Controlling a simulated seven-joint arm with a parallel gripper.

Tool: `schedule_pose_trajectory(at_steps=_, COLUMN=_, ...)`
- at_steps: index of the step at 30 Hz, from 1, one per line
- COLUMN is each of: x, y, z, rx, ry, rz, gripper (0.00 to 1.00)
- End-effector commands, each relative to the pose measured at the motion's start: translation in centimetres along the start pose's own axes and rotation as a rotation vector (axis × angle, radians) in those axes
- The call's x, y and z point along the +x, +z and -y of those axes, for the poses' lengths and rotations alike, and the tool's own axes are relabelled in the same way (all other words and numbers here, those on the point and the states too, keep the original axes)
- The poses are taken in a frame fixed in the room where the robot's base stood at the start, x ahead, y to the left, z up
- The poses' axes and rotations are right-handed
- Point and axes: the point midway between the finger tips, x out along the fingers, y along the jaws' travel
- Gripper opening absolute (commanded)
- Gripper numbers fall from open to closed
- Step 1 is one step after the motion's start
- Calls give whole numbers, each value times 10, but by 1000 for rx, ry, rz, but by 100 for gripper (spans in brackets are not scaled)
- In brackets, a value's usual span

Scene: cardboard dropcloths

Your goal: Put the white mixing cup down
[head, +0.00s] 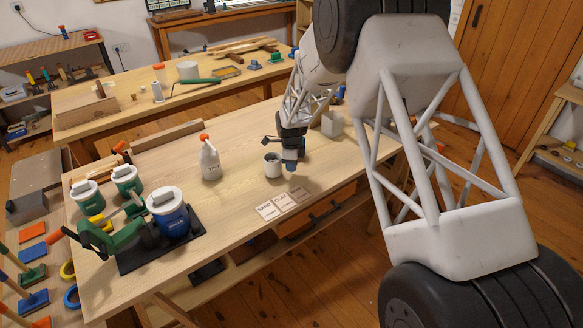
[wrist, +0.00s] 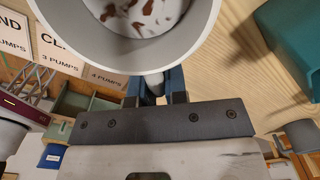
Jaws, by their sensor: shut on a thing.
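The white mixing cup (head: 272,167) is over the middle of the front workbench, in front of and left of my gripper (head: 288,163) in the head view. In the wrist view the cup (wrist: 140,50) fills the top middle, with reddish-brown flecks or smears inside. My gripper (wrist: 155,86) is shut on the cup's handle, with the blue fingers on either side of it. The cup looks about upright. I cannot tell whether its base touches the bench, because the underside is hidden.
Labelled cards (head: 283,203) lie on the front workbench (head: 240,212) near its front edge. A white bottle with an orange top (head: 209,160) stands to the left. Farther left are a blue-and-white tub (head: 168,215) and a green tool on a black base. Bench between bottle and cup is clear.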

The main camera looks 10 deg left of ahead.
Motion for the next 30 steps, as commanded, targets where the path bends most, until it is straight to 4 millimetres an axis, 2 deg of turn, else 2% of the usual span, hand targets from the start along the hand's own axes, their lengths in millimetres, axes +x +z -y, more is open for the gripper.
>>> schedule_pose_trajectory(at_steps=5, x=11, y=0, z=0, rx=0, ry=0, rz=0, gripper=0)
schedule_pose_trajectory(at_steps=19, x=14, y=0, z=0, rx=0, ry=0, rz=0, gripper=0)
schedule_pose_trajectory(at_steps=20, x=14, y=0, z=0, rx=0, ry=0, rz=0, gripper=18)
schedule_pose_trajectory(at_steps=24, x=14, y=0, z=0, rx=0, ry=0, rz=0, gripper=39)
schedule_pose_trajectory(at_steps=30, x=14, y=0, z=0, rx=0, ry=0, rz=0, gripper=39)
